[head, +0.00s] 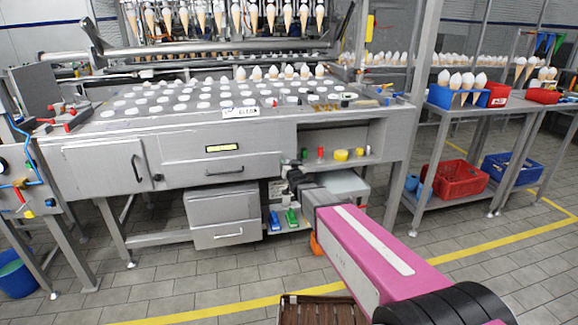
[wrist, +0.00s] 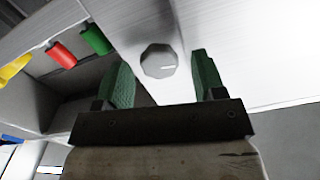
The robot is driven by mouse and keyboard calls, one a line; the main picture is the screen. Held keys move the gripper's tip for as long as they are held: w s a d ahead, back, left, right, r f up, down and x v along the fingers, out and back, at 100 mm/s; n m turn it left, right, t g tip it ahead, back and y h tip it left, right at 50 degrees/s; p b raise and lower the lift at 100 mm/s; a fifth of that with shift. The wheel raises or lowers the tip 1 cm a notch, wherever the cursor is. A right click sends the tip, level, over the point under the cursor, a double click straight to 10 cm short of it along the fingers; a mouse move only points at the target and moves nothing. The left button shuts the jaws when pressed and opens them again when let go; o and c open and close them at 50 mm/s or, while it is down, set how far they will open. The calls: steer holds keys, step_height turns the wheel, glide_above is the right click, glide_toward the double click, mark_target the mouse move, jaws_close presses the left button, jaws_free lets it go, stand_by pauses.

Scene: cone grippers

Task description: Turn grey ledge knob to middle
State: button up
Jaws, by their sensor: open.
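The grey ledge knob (wrist: 158,61) shows in the wrist view as a round, faceted grey dial on the pale ledge front. A short white mark runs from near its middle toward its right side. My gripper (wrist: 160,76) has green-padded fingers, spread apart, one on each side of the knob in the picture. Gaps show between the fingers and the knob, and nothing is held. In the head view my gripper (head: 291,168) is at the ledge below the shelf opening, and I cannot make out the knob there.
A green piece (wrist: 96,41), a red piece (wrist: 62,54) and a yellow piece (wrist: 14,68) sit left of the left finger. In the head view, a drawer unit (head: 222,213) stands below the machine, and a brown crate (head: 317,309) is on the floor.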

steer(key=shift+w, duration=0.1)
steer(key=c, duration=0.9)
steer(key=shift+m, duration=0.3)
steer(key=shift+d+f+m, duration=0.1)
steer(key=shift+f+m, duration=0.05)
steer(key=shift+m, duration=7.35)
